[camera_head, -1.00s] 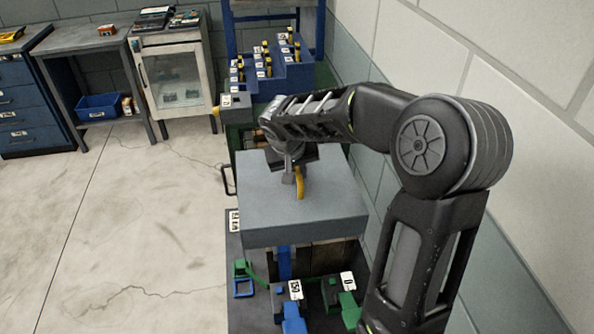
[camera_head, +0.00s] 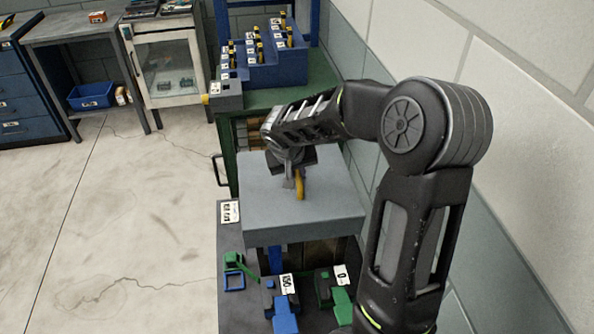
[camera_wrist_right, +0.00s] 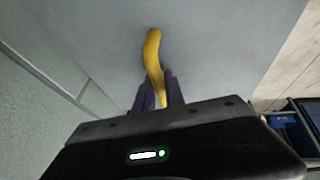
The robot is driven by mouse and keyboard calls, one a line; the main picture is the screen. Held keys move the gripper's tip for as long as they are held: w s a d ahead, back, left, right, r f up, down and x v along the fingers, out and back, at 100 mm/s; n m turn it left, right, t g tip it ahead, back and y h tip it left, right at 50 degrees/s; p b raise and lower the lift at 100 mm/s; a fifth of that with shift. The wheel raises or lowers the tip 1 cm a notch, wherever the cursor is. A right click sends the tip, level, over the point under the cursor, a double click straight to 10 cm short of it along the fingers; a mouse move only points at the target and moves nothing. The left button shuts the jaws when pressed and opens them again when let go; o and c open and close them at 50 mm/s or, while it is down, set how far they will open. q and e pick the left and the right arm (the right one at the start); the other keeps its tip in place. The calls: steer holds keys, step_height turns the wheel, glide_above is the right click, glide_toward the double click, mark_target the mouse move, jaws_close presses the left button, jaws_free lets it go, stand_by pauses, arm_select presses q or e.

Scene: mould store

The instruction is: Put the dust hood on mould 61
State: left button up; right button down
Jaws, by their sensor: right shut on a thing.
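The dust hood (camera_head: 300,215) is a large grey box with a yellow handle (camera_head: 299,184) on top. In the head view it hangs or sits above the dark bench, and its underside and what is beneath it are mostly hidden. My right gripper (camera_head: 294,180) is shut on the yellow handle. The right wrist view also shows the handle (camera_wrist_right: 153,55) between the fingers (camera_wrist_right: 158,92), with the grey hood top (camera_wrist_right: 210,50) behind. Mould 61 cannot be made out; a brown block shows partly below the hood's front edge. My left gripper is not in view.
Blue and green clamps (camera_head: 284,305) with number tags stand on the dark bench (camera_head: 235,310) in front. A blue stepped rack (camera_head: 265,68) stands on the green bench behind. A wall runs close along the right. The floor at left is clear.

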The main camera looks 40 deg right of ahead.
steer(key=shift+r, duration=0.15)
steer(key=shift+p, duration=0.4)
steer(key=shift+f+b, duration=2.15)
steer(key=shift+b, duration=0.35)
steer(key=c, duration=1.3)
jaws_free()
steer(key=shift+f, duration=0.1)
steer(key=o, duration=0.8)
